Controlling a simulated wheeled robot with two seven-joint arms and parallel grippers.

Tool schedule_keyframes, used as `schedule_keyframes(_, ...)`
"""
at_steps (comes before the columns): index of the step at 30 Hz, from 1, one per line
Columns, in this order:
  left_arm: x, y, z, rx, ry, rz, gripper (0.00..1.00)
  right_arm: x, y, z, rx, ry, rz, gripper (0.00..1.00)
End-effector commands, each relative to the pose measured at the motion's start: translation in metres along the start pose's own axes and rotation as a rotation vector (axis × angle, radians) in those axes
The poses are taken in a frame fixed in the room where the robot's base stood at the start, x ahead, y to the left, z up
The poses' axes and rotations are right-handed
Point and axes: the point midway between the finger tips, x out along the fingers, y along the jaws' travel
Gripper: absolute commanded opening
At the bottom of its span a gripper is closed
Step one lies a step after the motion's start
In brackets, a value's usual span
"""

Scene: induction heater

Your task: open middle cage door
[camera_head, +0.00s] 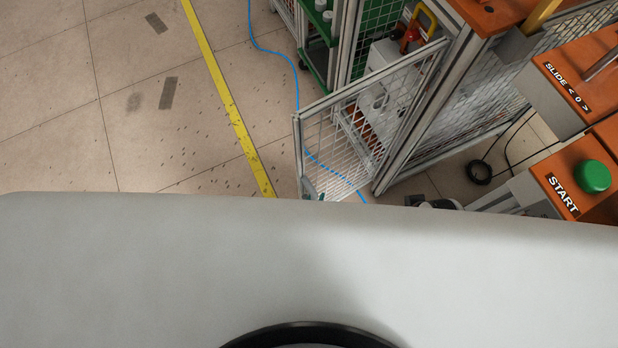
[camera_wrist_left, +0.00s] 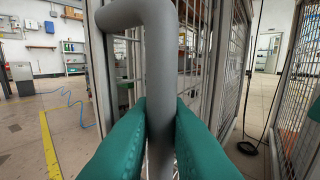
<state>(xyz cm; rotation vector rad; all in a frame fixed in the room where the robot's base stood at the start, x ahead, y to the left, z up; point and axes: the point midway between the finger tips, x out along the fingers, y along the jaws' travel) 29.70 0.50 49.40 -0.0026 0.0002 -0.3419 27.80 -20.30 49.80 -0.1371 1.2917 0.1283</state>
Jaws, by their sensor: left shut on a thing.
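The cage door (camera_head: 398,72), a wire mesh panel in a grey metal frame, stands at an angle out from the cage in the head view. Its grey bent-tube handle (camera_wrist_left: 158,45) fills the middle of the left wrist view. My left gripper (camera_wrist_left: 160,112), with teal fingers, is shut on this handle, one finger on each side. In the head view only a small teal bit of my left gripper (camera_head: 321,196) shows at the door's lower free edge. My own pale body hides the rest.
The orange machine panel with a green START button (camera_head: 592,177) is at the right. Fixed mesh cage panels (camera_head: 480,85) stand behind the door. A blue cable (camera_head: 272,52) and a yellow floor line (camera_head: 215,75) cross the floor. Open floor lies to the left.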

Motion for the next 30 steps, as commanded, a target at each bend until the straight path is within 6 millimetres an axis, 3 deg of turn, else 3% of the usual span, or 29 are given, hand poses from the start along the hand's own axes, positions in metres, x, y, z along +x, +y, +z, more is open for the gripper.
schedule_keyframes(14, 0.002, -0.005, 0.002, 0.001, -0.006, -0.01, 0.0, 0.003, 0.0, -0.001, 0.0, 0.003, 0.0, 0.36)
schedule_keyframes(15, 0.002, -0.005, 0.002, 0.001, -0.006, -0.009, 0.16, 0.003, 0.0, -0.001, 0.0, 0.003, 0.0, 0.36)
schedule_keyframes(18, 0.001, -0.004, 0.002, 0.001, -0.005, -0.009, 0.32, 0.003, 0.0, -0.001, 0.0, 0.003, 0.0, 0.36)
schedule_keyframes(30, -0.009, -0.003, 0.0, 0.0, 0.001, -0.007, 0.33, 0.002, 0.0, 0.0, 0.0, 0.0, 0.0, 0.36)
